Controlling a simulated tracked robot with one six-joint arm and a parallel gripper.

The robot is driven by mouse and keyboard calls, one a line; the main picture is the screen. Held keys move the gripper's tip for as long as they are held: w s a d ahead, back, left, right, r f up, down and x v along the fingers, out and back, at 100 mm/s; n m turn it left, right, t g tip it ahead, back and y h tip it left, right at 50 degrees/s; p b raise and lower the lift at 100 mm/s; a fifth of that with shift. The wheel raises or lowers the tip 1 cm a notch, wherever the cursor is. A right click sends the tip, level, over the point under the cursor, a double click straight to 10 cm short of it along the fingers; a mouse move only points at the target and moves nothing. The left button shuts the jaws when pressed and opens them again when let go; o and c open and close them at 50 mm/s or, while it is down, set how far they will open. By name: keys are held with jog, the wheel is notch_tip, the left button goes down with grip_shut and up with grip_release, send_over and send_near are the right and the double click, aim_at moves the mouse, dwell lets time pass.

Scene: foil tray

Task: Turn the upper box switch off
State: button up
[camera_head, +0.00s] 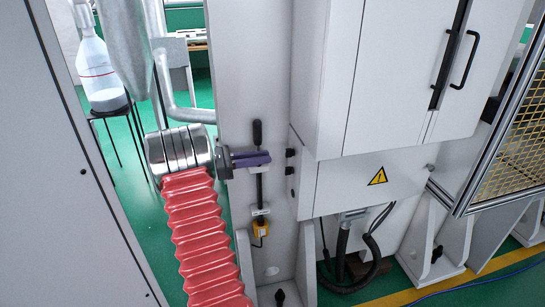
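Two small black knobs sit one above the other on the grey panel edge. The upper knob (290,153) and the lower knob (290,170) look like switches, but they are too small to show their settings. I cannot tell for sure which part is the upper box switch. My gripper (268,158), with purple fingers, points right from my red bellows-covered arm. Its tips are a little left of the upper knob in the picture and look apart from it. Whether the fingers are open is unclear. The gripper covers part of a black vertical lever (258,132).
A yellow-and-grey small box (260,228) hangs below the lever. A white cabinet (400,70) with black handles (467,60) juts out at right, above a panel with a warning triangle (377,177). A bottle (97,70) on a stool stands at left.

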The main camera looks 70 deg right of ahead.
jog(key=v, duration=0.7)
jog(key=shift+s, duration=0.1)
dwell(0.6)
